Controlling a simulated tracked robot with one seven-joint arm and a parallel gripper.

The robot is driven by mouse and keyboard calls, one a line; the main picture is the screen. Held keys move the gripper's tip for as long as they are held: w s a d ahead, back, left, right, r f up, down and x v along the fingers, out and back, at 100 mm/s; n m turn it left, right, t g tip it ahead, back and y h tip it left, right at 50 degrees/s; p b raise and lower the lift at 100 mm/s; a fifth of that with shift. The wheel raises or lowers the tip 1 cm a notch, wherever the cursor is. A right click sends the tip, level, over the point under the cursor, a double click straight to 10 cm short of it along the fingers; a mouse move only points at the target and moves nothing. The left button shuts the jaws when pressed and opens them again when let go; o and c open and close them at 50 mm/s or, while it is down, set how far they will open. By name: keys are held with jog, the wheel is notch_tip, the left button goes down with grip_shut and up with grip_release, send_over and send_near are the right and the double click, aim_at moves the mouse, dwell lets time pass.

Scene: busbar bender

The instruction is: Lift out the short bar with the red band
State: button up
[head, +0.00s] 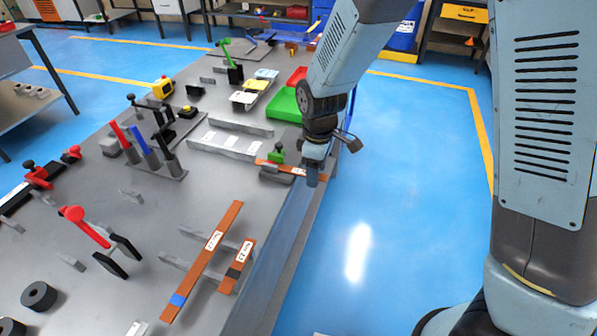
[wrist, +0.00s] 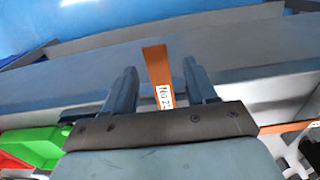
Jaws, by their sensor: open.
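A copper bar (head: 270,164) with a white label lies near the table's right edge. My gripper (head: 312,178) is at its right end in the head view and hides part of it. A short bar (head: 237,268) with a dark band and a longer bar (head: 204,258) with a blue band lie further forward.
A green tray (head: 284,106) and a red tray (head: 297,76) stand behind my gripper. A small green-knobbed clamp (head: 278,154) stands beside the copper bar. Pen-like red and blue handled tools (head: 149,152) stand to the left. Blue floor is clear right of the table.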

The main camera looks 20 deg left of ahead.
jog(key=shift+f, duration=0.1)
jog(key=shift+c, duration=0.2)
grip_shut()
dwell(0.5)
